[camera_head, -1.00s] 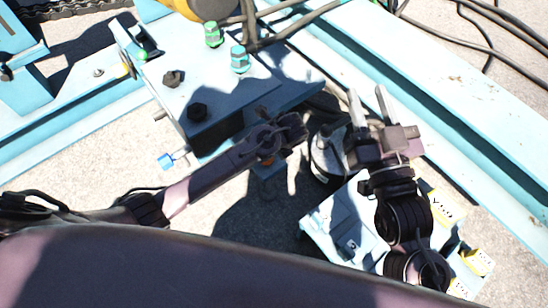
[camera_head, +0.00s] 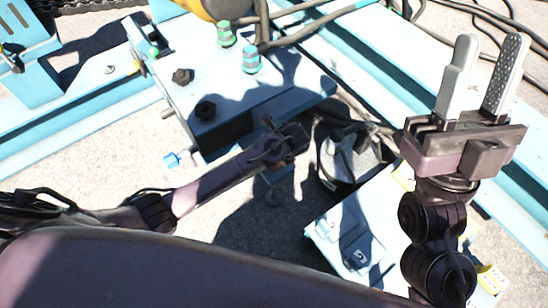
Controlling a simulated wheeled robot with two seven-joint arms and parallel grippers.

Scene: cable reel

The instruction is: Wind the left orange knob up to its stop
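I cannot make out an orange knob in the head view. My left gripper (camera_head: 285,143) is at the right end of the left arm, beside the light-blue box (camera_head: 262,108). Its fingers are hidden or too dark to tell apart, so I cannot see whether it holds anything. My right gripper (camera_head: 489,45) is raised at the right, with its two grey fingers pointing up and apart. It is open and empty, away from the box.
Light-blue beams (camera_head: 355,75) run behind. Dark cables (camera_head: 290,38) lie across the top.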

